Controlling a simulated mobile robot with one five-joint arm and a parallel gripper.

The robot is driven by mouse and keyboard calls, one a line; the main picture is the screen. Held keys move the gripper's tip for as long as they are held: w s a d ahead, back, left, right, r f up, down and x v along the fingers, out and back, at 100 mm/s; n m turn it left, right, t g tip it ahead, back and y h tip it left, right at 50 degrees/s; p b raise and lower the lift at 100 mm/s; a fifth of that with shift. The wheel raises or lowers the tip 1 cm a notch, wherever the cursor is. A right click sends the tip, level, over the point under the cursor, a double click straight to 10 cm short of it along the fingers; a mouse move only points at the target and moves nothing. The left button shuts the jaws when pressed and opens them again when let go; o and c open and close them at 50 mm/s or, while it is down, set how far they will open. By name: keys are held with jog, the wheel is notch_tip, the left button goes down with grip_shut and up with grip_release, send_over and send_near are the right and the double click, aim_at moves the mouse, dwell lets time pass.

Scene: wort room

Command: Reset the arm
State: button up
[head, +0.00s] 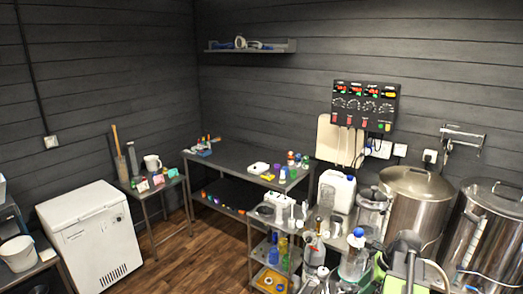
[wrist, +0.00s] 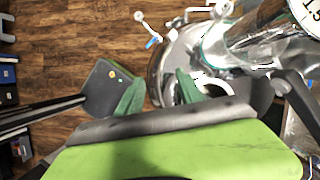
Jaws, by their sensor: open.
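My gripper (wrist: 158,92) shows in the wrist view with two green fingers spread apart and nothing held between them. A round metal rim lies beyond the fingers, and I cannot tell its distance from them. In the head view, green and grey parts of my arm show at the lower right, in front of the bench with glassware and the steel vessels. My gripper's fingers cannot be made out in that view.
Clear glassware (wrist: 240,45) crowds the wrist view's upper right. A dark flat plate (wrist: 103,88) is left of the fingers. In the head view, steel kettles (head: 415,205) stand right, a white chest freezer (head: 90,235) left. Wooden floor (head: 190,255) is open between.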

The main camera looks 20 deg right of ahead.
jog(key=w+a+f+n+g+b, duration=0.1)
jog(key=w+a+f+n+b, duration=0.25)
jog(key=a, duration=0.45)
jog(key=w+a+f+n+b, duration=0.2)
jog(key=w+a+f, duration=0.15)
jog(key=a, duration=0.55)
jog(key=w+a+f+n+g+b, duration=0.1)
jog(key=w+a+f+n+b, duration=0.25)
jog(key=a, duration=0.45)
jog(key=s+a+f+n+h+b, duration=0.1)
jog(key=a+f+n+b, duration=0.1)
jog(key=a+n, duration=0.4)
jog(key=s+a+f+n+h+b, duration=0.1)
jog(key=a+f+n+h+b, duration=0.1)
jog(key=a+n, duration=0.5)
jog(key=shift+f+n+g, duration=0.4)
jog(key=shift+f+n, duration=0.4)
jog(key=shift+n, duration=1.4)
jog(key=shift+w, duration=0.1)
